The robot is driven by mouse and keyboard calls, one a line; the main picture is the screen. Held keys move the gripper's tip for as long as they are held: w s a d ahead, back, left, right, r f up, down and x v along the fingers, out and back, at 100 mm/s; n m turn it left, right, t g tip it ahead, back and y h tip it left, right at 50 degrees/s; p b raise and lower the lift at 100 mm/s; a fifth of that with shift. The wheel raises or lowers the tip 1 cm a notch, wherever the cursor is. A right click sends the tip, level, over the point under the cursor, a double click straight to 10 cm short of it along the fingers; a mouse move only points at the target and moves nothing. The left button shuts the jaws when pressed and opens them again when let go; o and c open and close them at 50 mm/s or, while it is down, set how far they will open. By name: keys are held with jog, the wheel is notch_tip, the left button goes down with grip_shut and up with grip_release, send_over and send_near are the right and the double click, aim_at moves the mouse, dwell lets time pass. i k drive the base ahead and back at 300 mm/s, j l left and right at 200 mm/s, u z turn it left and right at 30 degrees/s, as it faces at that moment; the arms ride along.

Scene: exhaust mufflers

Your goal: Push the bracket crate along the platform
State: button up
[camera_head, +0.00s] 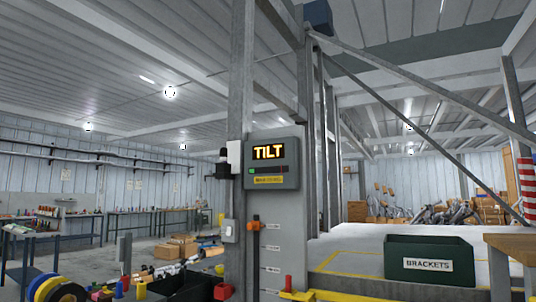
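The bracket crate (430,243) is a dark green open-topped box with a white label reading "BRACKETS". It stands upright at the right, on the near part of the pale grey platform (345,240). Yellow lines are marked on the platform top to the left of the crate. The inside of the crate is dark and I cannot make out what it holds. My gripper is not in view.
A grey post with a panel (275,215) showing "TILT" stands left of the platform. A wooden table (512,244) stands close to the crate's right. Cardboard boxes (358,211) and piled metal parts lie behind. Cable spools (57,288) and workbenches are at left.

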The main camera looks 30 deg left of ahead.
aim_at(443, 260)
jog(key=j, duration=0.45)
jog(key=i+j, duration=0.15)
jog(key=j, duration=0.3)
jog(key=z, duration=0.4)
jog(key=i+j+z, duration=0.15)
jog(key=j+z, duration=0.15)
jog(key=z, duration=0.2)
jog(key=i+j+z, duration=0.1)
jog(key=j+z, duration=0.25)
jog(key=z, duration=0.15)
jog(key=i+j+z, duration=0.15)
jog(key=j, duration=0.55)
jog(key=j+z, duration=0.1)
jog(key=j, duration=0.6)
